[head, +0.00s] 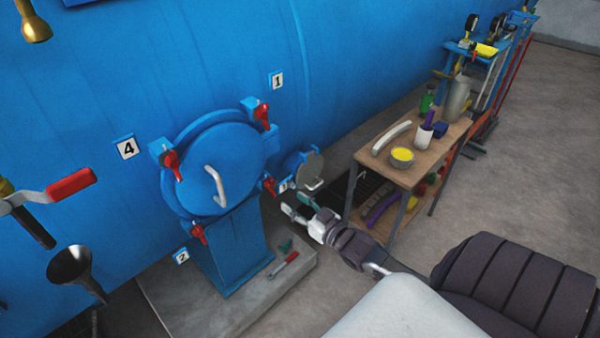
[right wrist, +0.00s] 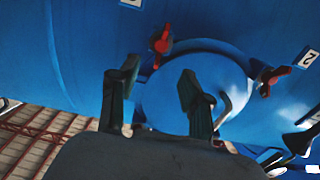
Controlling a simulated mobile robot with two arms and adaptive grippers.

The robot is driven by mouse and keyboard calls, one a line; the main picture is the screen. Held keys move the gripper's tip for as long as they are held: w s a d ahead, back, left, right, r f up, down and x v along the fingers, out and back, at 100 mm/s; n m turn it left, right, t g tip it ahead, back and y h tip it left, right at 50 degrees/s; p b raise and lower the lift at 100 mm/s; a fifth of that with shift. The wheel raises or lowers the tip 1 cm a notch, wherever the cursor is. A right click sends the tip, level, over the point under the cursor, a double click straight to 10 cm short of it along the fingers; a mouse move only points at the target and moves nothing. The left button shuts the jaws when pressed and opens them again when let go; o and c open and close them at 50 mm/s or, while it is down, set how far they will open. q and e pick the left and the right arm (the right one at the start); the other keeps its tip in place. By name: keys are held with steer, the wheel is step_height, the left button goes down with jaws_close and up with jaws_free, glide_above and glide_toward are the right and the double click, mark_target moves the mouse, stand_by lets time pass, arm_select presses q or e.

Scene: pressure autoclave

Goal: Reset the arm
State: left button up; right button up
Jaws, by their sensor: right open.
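My right gripper (head: 294,204) is open and empty in the head view, to the right of the autoclave's round blue door (head: 200,165). Its two dark fingers (right wrist: 160,90) stand apart in the right wrist view, with the door (right wrist: 195,85) behind them. The door looks closed and has a pale curved handle (head: 216,185). Red clamp handles sit around its rim, one at the upper right (head: 262,116) and one at the upper left (head: 171,163). My right arm (head: 365,255) comes in from the lower right. My left gripper is not in view.
A wooden-topped cart (head: 413,165) with a yellow-filled bowl (head: 402,157) and bottles stands right of the gripper. A red-handled tool (head: 285,264) lies on the concrete plinth (head: 172,310). A black funnel (head: 72,265) and red lever (head: 70,184) are at left. Floor at right is clear.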

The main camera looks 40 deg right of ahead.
steer(key=shift+s, duration=0.7)
steer(key=shift+f, duration=0.1)
steer(key=s+a+f+g+h, duration=0.15)
steer(key=s+f+g, duration=0.25)
steer(key=s+f, duration=0.75)
steer(key=s+a+f+g, duration=0.2)
steer(key=s+f+g, duration=0.25)
steer(key=f, duration=1.45)
steer(key=s+a+f+g, duration=0.2)
steer(key=s+f, duration=0.3)
steer(key=s, duration=0.3)
steer(key=s+a+f+n+g, duration=0.1)
steer(key=s+a+f+g, duration=0.2)
steer(key=s+a+f, duration=0.2)
steer(key=s+a+f+g+b, duration=0.1)
steer(key=s+a+f+g, duration=0.2)
steer(key=s, duration=0.9)
step_height(320, 180, down, 2)
steer(key=shift+a+f+n, duration=0.1)
steer(key=shift+a+n, duration=0.3)
steer(key=shift+a, duration=0.35)
